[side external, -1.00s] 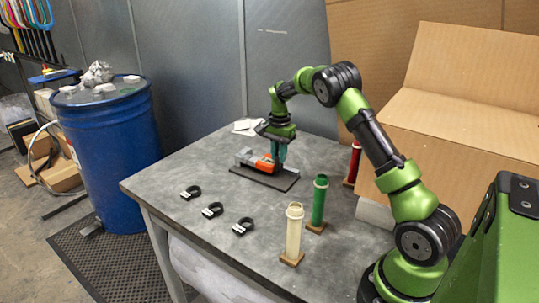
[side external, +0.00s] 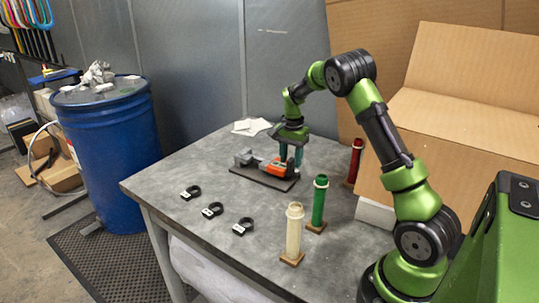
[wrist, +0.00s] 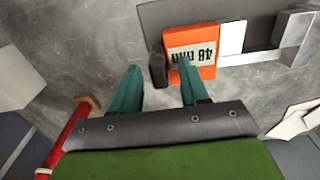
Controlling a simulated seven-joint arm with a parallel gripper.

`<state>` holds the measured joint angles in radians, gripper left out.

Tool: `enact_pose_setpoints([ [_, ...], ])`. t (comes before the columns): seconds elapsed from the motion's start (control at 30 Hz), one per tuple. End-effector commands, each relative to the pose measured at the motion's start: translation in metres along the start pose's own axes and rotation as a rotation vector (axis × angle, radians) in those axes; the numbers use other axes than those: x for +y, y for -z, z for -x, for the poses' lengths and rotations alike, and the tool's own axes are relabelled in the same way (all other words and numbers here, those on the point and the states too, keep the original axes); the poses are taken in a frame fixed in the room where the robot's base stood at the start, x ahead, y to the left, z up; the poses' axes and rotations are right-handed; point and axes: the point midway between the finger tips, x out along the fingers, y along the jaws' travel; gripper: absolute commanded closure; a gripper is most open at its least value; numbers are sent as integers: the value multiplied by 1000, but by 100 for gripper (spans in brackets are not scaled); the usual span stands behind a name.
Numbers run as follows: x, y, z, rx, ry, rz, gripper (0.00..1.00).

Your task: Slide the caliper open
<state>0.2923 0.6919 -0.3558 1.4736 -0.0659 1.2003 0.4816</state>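The caliper lies on a dark base plate (side external: 265,181), with a grey fixed jaw (side external: 245,158) at its left end. Its orange slider (side external: 276,169) stands apart from that jaw. In the wrist view the orange slider (wrist: 192,58) shows an upside-down "48 mm" label, and a pale beam (wrist: 231,38) shows between it and the grey jaw (wrist: 294,35). My gripper (side external: 291,157) is over the slider's right end. In the wrist view its teal fingers (wrist: 158,78) are spread, with a small dark block (wrist: 157,69) visible between them. Whether a finger touches the slider is unclear.
White (side external: 293,235), green (side external: 318,203) and red (side external: 354,162) cylinders stand on the right of the grey table (side external: 225,168). Three black rings (side external: 212,210) lie at the front left. White papers (side external: 252,127) lie behind. The table left of the caliper is clear.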

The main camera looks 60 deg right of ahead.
Motion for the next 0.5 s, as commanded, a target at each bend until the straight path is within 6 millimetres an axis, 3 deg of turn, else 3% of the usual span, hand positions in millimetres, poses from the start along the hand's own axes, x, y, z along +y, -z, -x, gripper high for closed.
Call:
enact_pose_setpoints([
  [0.27,0,0,10,1,2,0,55],
  [0.5,-1,0,59,2,5,0,55],
])
